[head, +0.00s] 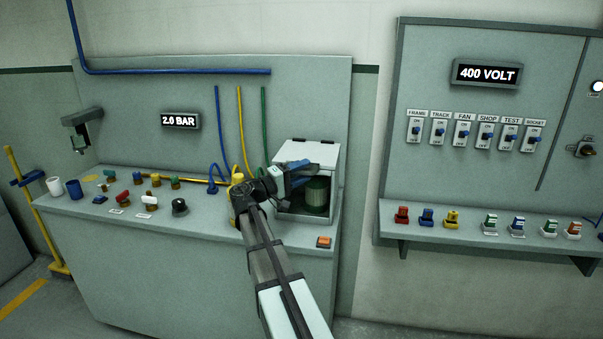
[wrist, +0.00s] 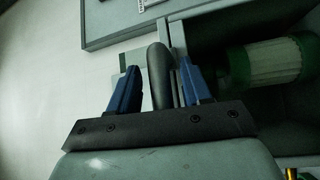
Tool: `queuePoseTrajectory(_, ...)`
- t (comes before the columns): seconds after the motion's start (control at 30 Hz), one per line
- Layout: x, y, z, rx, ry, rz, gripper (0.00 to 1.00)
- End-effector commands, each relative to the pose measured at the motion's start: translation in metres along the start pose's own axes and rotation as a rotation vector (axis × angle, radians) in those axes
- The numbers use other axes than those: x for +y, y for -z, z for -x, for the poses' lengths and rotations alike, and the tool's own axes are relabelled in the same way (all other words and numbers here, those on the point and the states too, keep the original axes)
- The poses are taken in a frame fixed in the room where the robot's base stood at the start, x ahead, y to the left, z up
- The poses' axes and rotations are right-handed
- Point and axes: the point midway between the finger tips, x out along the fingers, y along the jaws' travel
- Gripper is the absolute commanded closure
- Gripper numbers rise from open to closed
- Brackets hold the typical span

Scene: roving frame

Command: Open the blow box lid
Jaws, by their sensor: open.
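The blow box (head: 334,192) stands at the right end of the bench, with a pale panel on top that looks like its lid (head: 318,151). Its dark inside shows below the panel, with a green-and-white cylinder (head: 317,192) in it. The cylinder also shows in the wrist view (wrist: 268,65). My gripper (head: 302,167) is at the front of the box, below the panel. In the wrist view its blue fingers (wrist: 158,68) are apart, on either side of a dark rounded handle (wrist: 159,78). I cannot tell whether they touch it. My arm hides the box's left side.
An orange button (head: 324,242) sits at the bench's front right edge. Several coloured valves and knobs (head: 150,200) stand on the bench to the left. A switch panel (head: 480,90) hangs to the right.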

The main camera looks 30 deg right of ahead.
Motion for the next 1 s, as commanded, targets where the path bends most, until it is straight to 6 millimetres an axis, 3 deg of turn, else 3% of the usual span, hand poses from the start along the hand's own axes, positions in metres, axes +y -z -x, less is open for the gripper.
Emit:
queuePoseTrajectory(0.23,0.0000,-0.0001,-0.0003,0.000,0.000,0.000,0.53)
queuePoseTrajectory(0.73,0.0001,0.0000,-0.0002,0.000,0.000,0.000,1.00)
queuePoseTrajectory(1.0,0.0002,0.0000,-0.0002,0.000,0.000,0.000,1.00)
